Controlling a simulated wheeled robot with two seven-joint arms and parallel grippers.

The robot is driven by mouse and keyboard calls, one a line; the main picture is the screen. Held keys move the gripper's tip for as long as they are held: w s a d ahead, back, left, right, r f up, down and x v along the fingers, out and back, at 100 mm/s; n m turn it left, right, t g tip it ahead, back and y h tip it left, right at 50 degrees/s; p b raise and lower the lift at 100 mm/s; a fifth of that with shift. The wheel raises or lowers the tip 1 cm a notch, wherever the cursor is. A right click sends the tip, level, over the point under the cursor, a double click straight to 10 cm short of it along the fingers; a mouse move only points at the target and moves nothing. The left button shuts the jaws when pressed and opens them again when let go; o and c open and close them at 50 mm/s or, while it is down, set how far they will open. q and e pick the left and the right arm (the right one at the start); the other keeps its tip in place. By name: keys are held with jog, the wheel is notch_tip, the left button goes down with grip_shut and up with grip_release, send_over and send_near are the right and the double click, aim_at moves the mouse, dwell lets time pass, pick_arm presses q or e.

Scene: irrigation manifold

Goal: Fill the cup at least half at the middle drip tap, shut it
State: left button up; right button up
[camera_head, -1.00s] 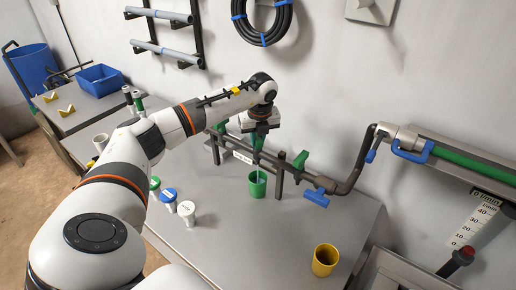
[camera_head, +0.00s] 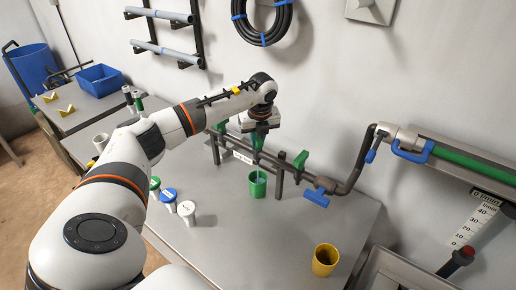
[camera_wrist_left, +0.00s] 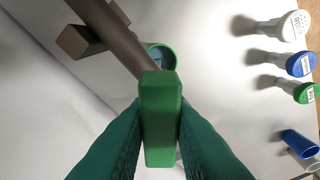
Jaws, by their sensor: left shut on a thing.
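A green cup (camera_head: 257,188) stands upright on the metal bench under the middle drip tap. A thin pale line runs from the tap down into it, like a water stream; the exact water level is too small to read. My left gripper (camera_head: 258,138) is at that tap above the cup. In the left wrist view its teal fingers are shut on the green tap handle (camera_wrist_left: 160,118), with the pipe beyond. The cup's rim (camera_wrist_left: 162,54) shows partly behind the pipe. The tap's body is mostly hidden by my gripper. My right gripper is out of view.
Another green tap handle (camera_head: 300,160) and a blue valve handle (camera_head: 316,197) are on the pipe to the right. A yellow cup (camera_head: 325,260) stands at the bench's front right. White (camera_head: 187,208), blue (camera_head: 169,195) and green capped items stand left. The bench between is clear.

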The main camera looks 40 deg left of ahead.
pick_arm(q)
jog(key=shift+a, duration=0.15)
jog(key=m, duration=0.2)
jog(key=shift+m+b, duration=0.35)
jog(key=shift+m, duration=0.05)
jog(key=shift+m+t, duration=0.4)
jog(key=shift+m, duration=0.5)
jog(key=shift+m+h, duration=0.4)
jog(key=shift+m, duration=0.4)
jog(key=m, duration=0.3)
jog(key=shift+h+b, duration=0.3)
jog(key=shift+m, duration=1)
jog(key=o, duration=1.1)
jog(key=shift+c, duration=0.2)
